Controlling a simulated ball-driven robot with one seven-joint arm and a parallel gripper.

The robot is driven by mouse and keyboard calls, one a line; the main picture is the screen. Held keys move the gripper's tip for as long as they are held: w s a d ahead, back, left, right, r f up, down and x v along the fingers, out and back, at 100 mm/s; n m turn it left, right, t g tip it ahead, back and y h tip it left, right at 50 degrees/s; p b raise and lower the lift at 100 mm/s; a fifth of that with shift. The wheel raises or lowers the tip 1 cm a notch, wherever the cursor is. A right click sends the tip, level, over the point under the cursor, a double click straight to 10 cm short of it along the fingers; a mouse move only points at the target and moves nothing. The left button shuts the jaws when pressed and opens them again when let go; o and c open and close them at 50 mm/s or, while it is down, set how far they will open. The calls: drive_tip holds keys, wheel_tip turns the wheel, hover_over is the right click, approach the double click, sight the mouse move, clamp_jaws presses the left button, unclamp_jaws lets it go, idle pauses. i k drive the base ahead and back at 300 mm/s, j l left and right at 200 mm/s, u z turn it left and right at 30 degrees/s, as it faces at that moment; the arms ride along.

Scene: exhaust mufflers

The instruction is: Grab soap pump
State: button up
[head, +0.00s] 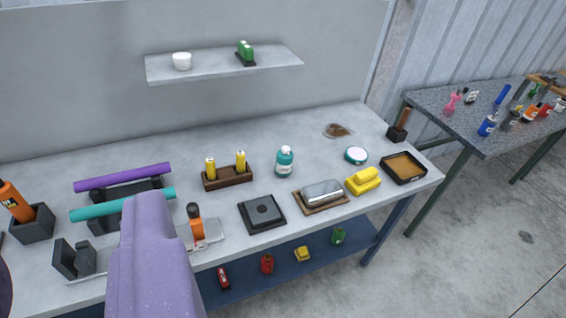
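No object is clear enough to name as the soap pump. A teal bottle with a white cap and pale label (285,163) stands upright on the middle of the near workbench; I cannot make out a pump nozzle on it. On the table at the right, a pink bottle with a narrow top (451,104) and a blue bottle (488,125) stand among small items, too small to tell apart. A pale purple part of my arm rises at the lower left. My gripper's fingers do not show.
The workbench (300,135) also holds a wooden holder with yellow bottles (227,178), a black square tray (262,214), a silver box (323,193), a yellow block (363,180) and a brown-filled tray (404,168). A wall shelf (220,66) hangs behind. Floor is open at right.

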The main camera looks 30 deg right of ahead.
sight(284, 162)
drive_tip(key=i+l+z, duration=0.1)
drive_tip(key=i+z, duration=0.45)
drive_tip(key=i, duration=0.2)
drive_tip(key=i+z, duration=0.3)
drive_tip(key=i, duration=0.35)
drive_tip(key=i+z, duration=0.3)
drive_tip(key=i, duration=0.35)
